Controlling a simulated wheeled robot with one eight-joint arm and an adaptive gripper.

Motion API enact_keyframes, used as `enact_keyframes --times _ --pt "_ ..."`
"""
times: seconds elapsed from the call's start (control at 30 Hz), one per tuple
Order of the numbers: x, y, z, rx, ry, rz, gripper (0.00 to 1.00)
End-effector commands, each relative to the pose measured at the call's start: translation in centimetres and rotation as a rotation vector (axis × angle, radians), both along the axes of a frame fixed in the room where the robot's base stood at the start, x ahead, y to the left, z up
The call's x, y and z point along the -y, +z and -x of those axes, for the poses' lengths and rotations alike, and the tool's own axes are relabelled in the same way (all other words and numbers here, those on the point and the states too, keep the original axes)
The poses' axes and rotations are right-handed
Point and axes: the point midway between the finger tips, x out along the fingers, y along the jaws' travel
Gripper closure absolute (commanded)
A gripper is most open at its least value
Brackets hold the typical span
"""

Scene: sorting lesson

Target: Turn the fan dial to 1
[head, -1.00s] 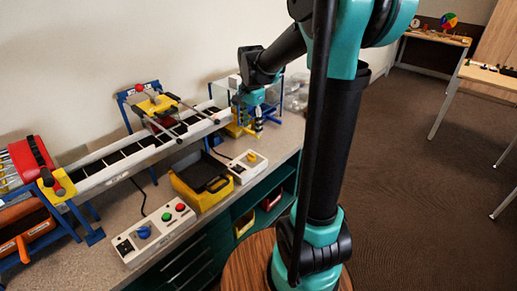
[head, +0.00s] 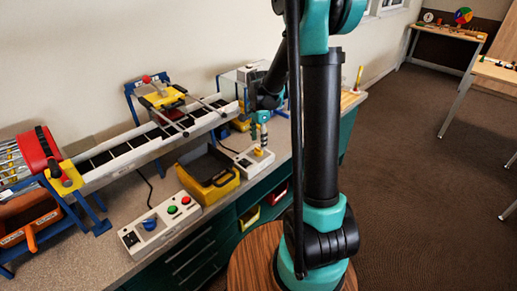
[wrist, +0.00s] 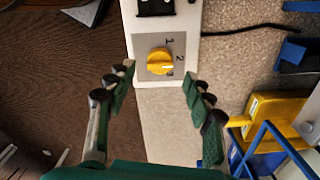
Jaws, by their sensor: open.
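I see no contact. In the head view, my gripper (head: 264,139) hangs over the control box (head: 246,164) and hides most of the knob.
A yellow bin (head: 222,189) with a dark inside stands just left of the box. A second control box (head: 152,226) with blue, green and red controls is farther left. A conveyor (head: 140,149) runs behind. A cable (wrist: 250,29) leaves the dial box.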

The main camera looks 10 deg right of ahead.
Motion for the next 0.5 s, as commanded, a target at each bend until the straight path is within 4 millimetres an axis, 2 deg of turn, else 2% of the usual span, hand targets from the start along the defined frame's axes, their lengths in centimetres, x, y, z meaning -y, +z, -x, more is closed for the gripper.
enact_keyframes --times 0.1,0.2,0.5 --pt "0.0 -2.0 0.0 0.0 0.0 0.0 0.48" --pt "0.0 -3.2 -0.1 0.0 0.0 0.0 0.48" --pt "0.0 -4.5 0.0 0.0 0.0 0.0 0.48"
